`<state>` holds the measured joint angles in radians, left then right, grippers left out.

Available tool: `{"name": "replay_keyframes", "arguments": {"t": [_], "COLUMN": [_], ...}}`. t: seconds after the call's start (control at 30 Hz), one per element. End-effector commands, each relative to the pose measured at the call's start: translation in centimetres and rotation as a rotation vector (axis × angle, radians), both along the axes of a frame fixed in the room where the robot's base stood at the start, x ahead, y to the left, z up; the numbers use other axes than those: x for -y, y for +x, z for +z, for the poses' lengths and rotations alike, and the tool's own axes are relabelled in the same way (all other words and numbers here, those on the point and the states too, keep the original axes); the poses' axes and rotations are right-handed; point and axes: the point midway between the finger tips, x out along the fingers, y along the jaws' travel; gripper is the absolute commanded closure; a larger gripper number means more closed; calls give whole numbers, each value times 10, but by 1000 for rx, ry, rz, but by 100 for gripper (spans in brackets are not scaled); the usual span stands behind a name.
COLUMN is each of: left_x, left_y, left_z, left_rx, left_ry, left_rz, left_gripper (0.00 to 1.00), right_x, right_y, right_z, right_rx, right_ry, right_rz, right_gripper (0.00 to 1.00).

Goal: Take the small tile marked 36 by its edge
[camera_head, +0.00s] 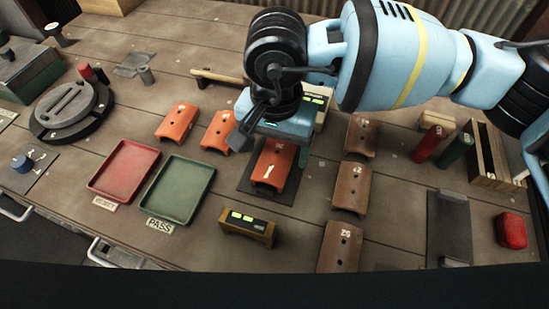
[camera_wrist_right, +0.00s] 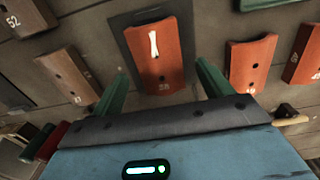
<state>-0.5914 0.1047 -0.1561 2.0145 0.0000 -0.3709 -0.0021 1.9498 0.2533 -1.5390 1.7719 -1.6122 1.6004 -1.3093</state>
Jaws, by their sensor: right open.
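In the wrist view the right gripper's green fingers (camera_wrist_right: 163,84) are apart, one on each side of the tile's near end, with nothing held. My left gripper is not in view.
Two orange tiles (camera_head: 177,122) lie left, and several brown tiles (camera_head: 351,187) stand in a column right. A red tray (camera_head: 127,168), a green tray (camera_head: 181,190) and a yellow-brown block (camera_head: 247,227) with lit green marks are nearby.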

Motion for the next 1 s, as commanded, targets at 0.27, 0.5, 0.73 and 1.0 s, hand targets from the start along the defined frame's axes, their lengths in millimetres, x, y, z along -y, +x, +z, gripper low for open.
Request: {"name": "replay_keyframes", "arguments": {"t": [0.27,0.5,0.73,1.0], "left_x": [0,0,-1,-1], "left_y": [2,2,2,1], "left_z": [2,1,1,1], "left_rx": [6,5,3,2], "left_ry": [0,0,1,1], "left_rz": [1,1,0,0], "left_gripper": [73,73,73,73], "right_x": [-1,0,0,-1], "right_y": [0,0,0,0], "right_z": [-18,-17,-17,-17], "right_rx": [1,-1,0,1], "right_ry": [2,1,1,2], "right_rz": [1,1,1,1], "right_gripper": [22,34,64,72]}}
